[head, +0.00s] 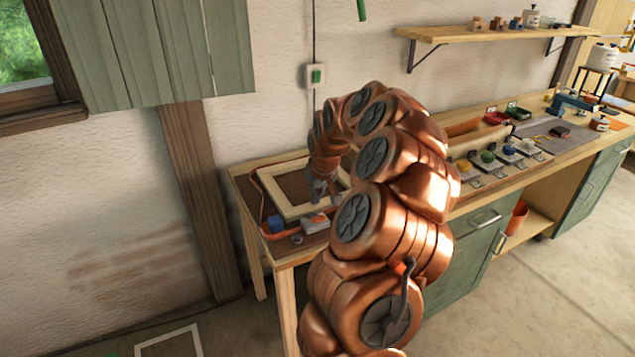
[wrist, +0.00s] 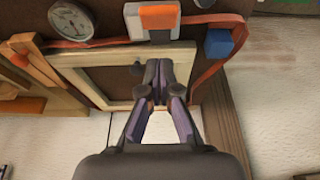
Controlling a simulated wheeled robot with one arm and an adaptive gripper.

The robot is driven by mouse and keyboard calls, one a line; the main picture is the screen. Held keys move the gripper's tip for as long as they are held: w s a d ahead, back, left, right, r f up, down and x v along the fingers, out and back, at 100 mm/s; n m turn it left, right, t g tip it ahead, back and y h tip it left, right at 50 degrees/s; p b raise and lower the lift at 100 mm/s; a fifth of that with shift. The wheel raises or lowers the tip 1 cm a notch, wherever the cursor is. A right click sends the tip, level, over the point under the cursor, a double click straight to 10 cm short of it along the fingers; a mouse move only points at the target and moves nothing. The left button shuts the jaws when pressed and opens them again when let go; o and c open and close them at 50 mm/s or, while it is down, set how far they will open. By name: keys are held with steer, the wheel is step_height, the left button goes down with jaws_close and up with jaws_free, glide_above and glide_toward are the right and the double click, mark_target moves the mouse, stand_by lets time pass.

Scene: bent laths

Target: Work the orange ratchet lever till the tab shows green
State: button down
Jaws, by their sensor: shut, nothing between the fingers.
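The ratchet is a pale grey block with an orange lever (wrist: 159,17) on top, at the top of the wrist view. In the head view the ratchet (head: 315,224) sits at the near edge of the bench, outside the frame. An orange strap (wrist: 205,78) runs from it around a pale wooden frame (wrist: 90,60). A blue corner block (wrist: 218,43) sits under the strap; it also shows in the head view (head: 277,223). My gripper (wrist: 160,68) is shut and empty over the frame, apart from the lever in the picture. I cannot make out the tab's colour.
A round dial gauge (wrist: 71,20) lies beside the ratchet. The bench (head: 284,258) meets the wall at the back. Coloured knobs on plates (head: 488,157) and small bins (head: 497,118) stand further right. My arm hides the middle of the bench.

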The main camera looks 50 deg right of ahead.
mark_target(316, 217)
steer(key=shift+s+a+f+p, duration=0.15)
steer(key=shift+s+f+p, duration=0.25)
steer(key=shift+f, duration=0.5)
steer(key=shift+s+a+f+p, duration=0.2)
steer(key=shift+s+f, duration=0.25)
steer(key=shift+f, duration=0.4)
